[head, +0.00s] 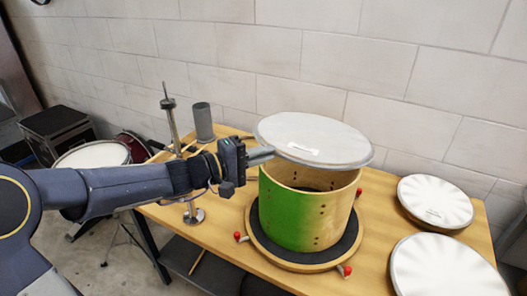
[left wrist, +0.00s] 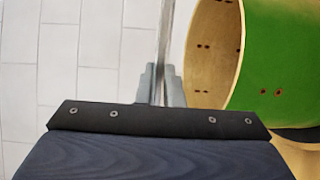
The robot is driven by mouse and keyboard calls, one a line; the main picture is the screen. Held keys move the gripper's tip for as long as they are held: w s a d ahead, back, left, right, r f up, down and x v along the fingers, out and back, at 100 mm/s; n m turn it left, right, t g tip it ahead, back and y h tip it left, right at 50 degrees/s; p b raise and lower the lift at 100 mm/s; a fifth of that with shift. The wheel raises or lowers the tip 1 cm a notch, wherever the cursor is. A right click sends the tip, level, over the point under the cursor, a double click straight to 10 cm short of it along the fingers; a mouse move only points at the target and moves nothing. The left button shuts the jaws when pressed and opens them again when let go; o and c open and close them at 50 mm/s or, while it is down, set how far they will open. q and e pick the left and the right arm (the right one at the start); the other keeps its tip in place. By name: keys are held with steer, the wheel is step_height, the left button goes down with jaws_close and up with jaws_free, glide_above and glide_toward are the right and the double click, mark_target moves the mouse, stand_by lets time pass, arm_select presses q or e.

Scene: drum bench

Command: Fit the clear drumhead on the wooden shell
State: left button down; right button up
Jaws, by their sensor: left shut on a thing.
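My left gripper (head: 266,154) is shut on the left edge of a round drumhead (head: 318,138), pale and greyish with a grey rim and a small white label. The drumhead is held roughly level above the wooden shell (head: 290,212), which is green on its left and bare wood on its right. Part of the shell's open top shows below it, so they look apart. In the left wrist view, the fingers (left wrist: 160,85) pinch the drumhead (left wrist: 165,35), seen edge-on, with a gap to the shell (left wrist: 262,60). My right gripper is not in view.
The shell stands on a round dark-topped base (head: 253,229) with red knobs, on a wooden table (head: 198,229). Two pale drumheads (head: 436,201) (head: 440,268) lie at the right. A metal stand (head: 174,125) and grey cylinder (head: 203,121) stand behind my left arm.

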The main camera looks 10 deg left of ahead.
arm_select(q)
steer(key=shift+f+b, duration=2)
steer(key=shift+f, duration=0.45)
steer(key=c, duration=0.7)
jaws_free()
steer(key=b+v, duration=0.1)
steer(key=v, duration=0.6)
steer(key=shift+s+a+b, duration=0.25)
steer(key=shift+a+b, duration=0.05)
steer(key=shift+s, duration=0.1)
